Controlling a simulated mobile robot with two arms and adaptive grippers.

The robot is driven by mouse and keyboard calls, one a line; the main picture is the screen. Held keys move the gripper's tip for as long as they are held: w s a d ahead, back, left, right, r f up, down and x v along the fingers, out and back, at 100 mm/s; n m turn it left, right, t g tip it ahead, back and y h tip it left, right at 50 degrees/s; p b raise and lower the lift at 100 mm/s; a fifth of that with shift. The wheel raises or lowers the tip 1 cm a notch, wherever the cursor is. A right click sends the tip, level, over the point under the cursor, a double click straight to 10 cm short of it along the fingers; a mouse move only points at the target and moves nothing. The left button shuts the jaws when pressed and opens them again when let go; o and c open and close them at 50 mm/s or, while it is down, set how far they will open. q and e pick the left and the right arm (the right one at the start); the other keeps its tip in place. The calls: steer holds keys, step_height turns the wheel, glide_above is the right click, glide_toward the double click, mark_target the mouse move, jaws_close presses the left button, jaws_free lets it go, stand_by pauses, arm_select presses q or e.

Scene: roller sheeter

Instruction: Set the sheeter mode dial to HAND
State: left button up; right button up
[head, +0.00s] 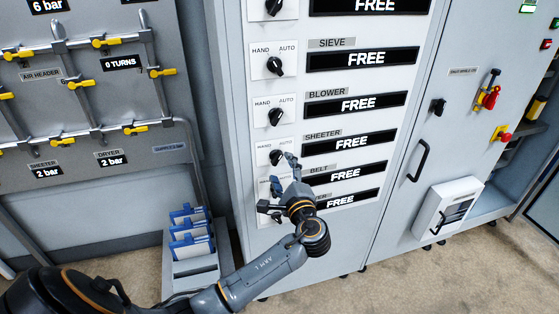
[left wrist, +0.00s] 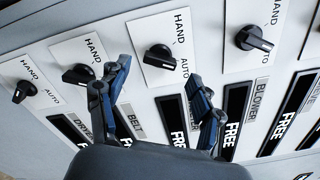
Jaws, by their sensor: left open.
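The sheeter mode dial (head: 276,157) is a black knob on a white plate marked HAND and AUTO, on the grey panel in the head view. In the left wrist view the sheeter dial (left wrist: 160,57) lies between and beyond the fingertips, and its pointer appears turned toward AUTO. My left gripper (head: 283,170) is in front of the panel at the lower right of this dial, partly covering the dial below. In the left wrist view the gripper (left wrist: 158,72) is open, its blue-tipped fingers apart with nothing between them. Contact with the panel cannot be told.
The blower dial (head: 275,117) sits above, and the belt dial (left wrist: 78,74) is beside the sheeter dial in the wrist view. Black FREE displays (head: 355,143) line the panel's right. Pipes with yellow valves (head: 134,128) are at left. Blue-and-white items (head: 190,232) stand low beside the panel.

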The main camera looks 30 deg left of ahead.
mark_target(278, 161)
arm_select(q)
steer(key=shift+x, duration=1.7)
